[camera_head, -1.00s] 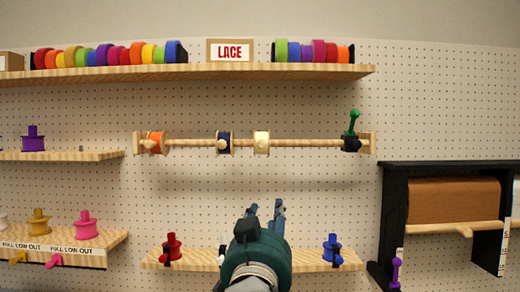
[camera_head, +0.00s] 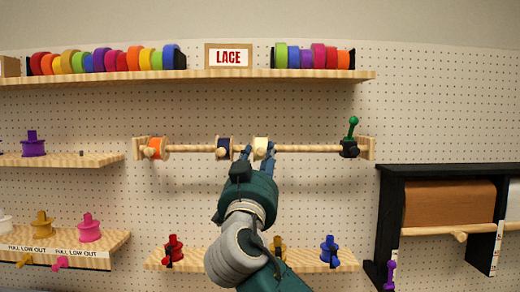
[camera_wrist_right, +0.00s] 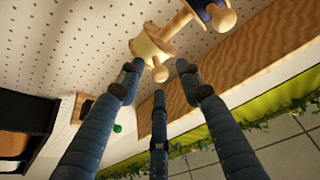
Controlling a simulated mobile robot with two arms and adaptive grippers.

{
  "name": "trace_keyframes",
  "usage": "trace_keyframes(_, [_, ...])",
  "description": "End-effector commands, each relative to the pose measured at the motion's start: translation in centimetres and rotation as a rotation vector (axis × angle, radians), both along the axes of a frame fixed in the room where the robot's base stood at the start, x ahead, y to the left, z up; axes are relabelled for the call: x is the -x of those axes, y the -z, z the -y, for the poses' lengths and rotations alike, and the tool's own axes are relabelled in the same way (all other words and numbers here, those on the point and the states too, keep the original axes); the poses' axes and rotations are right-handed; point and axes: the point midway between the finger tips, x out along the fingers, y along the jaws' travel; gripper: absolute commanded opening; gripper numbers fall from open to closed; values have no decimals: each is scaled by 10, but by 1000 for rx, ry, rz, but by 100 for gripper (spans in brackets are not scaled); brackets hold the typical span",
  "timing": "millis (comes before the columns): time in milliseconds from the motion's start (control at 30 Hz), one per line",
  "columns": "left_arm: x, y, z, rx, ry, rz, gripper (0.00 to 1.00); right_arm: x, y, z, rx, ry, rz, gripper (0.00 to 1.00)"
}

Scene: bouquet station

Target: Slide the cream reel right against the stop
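The cream reel (camera_head: 260,143) sits on the wooden rail (camera_head: 308,148), right of the navy reel (camera_head: 223,147). The black stop (camera_head: 349,149) with its green lever (camera_head: 352,127) is near the rail's right end, with bare rail between it and the cream reel. My right gripper (camera_head: 258,154) is at the cream reel, fingers spread apart. In the right wrist view the cream reel (camera_wrist_right: 150,47) and its knob lie just beyond the open fingertips (camera_wrist_right: 158,76); I cannot tell whether they touch. My left gripper is not in view.
An orange reel (camera_head: 154,148) is at the rail's left end. A shelf of coloured rolls (camera_head: 215,76) runs above, and a low shelf with spools (camera_head: 310,264) is below. A black frame with a brown roll (camera_head: 448,204) stands at the right.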

Motion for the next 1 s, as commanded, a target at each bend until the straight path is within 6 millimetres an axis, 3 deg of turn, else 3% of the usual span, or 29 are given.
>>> trace_keyframes(300, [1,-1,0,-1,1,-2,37,-3,0,0,0,-1,0,36])
trace_keyframes(500, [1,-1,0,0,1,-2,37,-3,0,0,0,-1,0,0])
trace_keyframes(800, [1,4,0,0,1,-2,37,-3,1,4,-1,-2,1,0])
trace_keyframes(1000, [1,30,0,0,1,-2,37,-2,7,34,-6,0,1,0])
